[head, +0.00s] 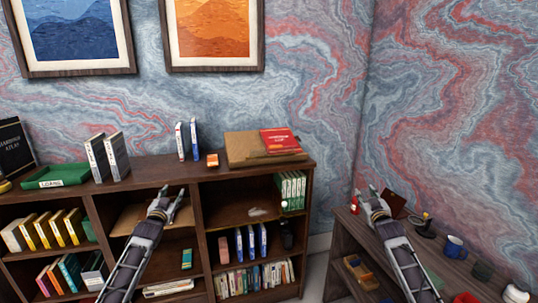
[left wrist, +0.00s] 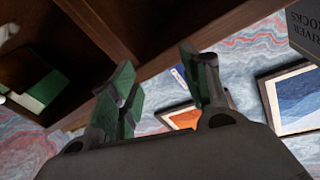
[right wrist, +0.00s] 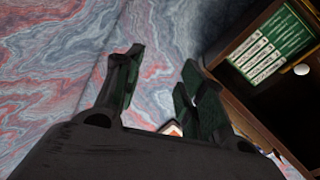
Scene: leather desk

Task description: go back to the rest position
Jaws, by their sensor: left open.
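My left gripper (head: 172,191) is raised in front of the bookshelf's middle compartment in the head view. In the left wrist view its fingers (left wrist: 157,58) stand apart with nothing between them. My right gripper (head: 366,190) is raised near the left end of the side desk in the head view. In the right wrist view its fingers (right wrist: 162,58) are also apart and empty. Both arms come up from the bottom of the head view. Neither gripper holds anything.
The wooden bookshelf (head: 309,180) holds books, a green tray (head: 55,177) and a red book (head: 280,140) on a brown folder. The side desk (head: 343,240) at right carries a blue mug (head: 455,246) and small items. A gap separates the two.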

